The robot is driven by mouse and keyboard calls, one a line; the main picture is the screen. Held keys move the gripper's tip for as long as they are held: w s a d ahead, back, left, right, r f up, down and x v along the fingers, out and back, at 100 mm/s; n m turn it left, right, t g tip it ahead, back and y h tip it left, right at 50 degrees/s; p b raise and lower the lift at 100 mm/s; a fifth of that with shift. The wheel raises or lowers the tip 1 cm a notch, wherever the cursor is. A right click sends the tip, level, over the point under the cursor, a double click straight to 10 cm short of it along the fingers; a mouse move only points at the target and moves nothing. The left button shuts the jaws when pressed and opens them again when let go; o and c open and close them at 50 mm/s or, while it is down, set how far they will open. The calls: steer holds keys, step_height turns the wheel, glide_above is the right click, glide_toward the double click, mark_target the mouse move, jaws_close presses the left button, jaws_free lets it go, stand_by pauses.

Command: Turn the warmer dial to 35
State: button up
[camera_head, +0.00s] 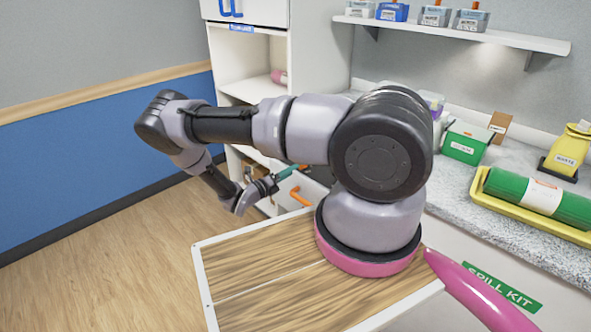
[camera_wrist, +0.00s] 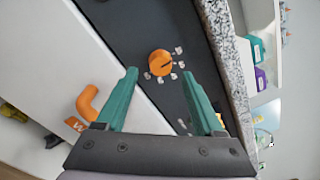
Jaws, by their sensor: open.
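The warmer dial is an orange round knob (camera_wrist: 160,63) with a dark pointer line, on a dark panel (camera_wrist: 140,25) in the wrist view. Several small pale labels sit around one side of it; they are too small to read. My gripper (camera_wrist: 158,72) is open, with its two green fingers apart. In this view the dial shows between and beyond the fingertips, and no contact is visible. In the head view my gripper (camera_head: 288,173) is small and sits beside the counter front, partly behind my arm. The dial is hidden there.
An orange handle (camera_wrist: 87,103) is on the white front, left of my fingers; it also shows in the head view (camera_head: 300,197). The speckled counter edge (camera_wrist: 228,60) runs close on the right. A green box (camera_head: 466,142) and yellow tray (camera_head: 530,216) stand on the counter.

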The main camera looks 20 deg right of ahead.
steer(key=v, duration=0.7)
